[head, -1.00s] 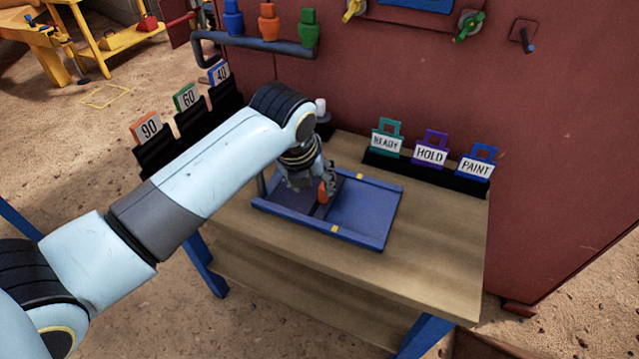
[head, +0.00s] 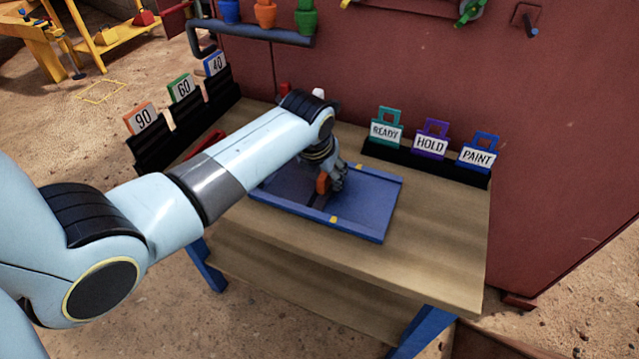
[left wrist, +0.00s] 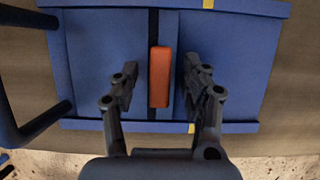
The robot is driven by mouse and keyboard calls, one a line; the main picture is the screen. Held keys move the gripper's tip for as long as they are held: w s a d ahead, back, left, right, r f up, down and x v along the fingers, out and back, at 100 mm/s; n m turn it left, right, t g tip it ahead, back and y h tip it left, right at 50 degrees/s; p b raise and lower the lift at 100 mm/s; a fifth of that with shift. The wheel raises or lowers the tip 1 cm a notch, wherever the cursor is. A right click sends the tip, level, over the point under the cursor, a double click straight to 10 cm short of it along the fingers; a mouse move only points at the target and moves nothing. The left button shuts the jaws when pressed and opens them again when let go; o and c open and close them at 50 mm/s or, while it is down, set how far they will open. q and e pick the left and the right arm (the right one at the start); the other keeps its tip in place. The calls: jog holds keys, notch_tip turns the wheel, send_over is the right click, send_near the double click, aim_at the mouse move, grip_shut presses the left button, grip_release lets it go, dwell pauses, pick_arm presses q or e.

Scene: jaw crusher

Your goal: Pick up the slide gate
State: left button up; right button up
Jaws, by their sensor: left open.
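The slide gate is in the blue frame (head: 370,228) on the wooden table, with an upright orange handle (head: 322,184). In the left wrist view, the orange handle (left wrist: 159,77) stands beside a dark slot across the blue frame (left wrist: 240,127). My left gripper (head: 333,178) is low over the frame, at the handle. In the left wrist view, my left gripper (left wrist: 160,68) is open, with one finger on each side of the handle and a visible gap to both. Part of the frame's far left is hidden by my left arm. My right gripper is not in view.
READY (head: 385,132), HOLD (head: 430,140) and PAINT (head: 478,153) tags stand in a black rack at the back right. Number cards (head: 140,118) stand in black holders at the left. A red wall (head: 560,110) rises behind. The table's front right is clear.

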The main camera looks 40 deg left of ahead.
pick_arm(q)
jog(key=shift+w+f, duration=0.2)
jog(key=shift+f, duration=0.3)
grip_shut()
jog(key=shift+w+r, duration=0.1)
jog(key=shift+r, duration=0.05)
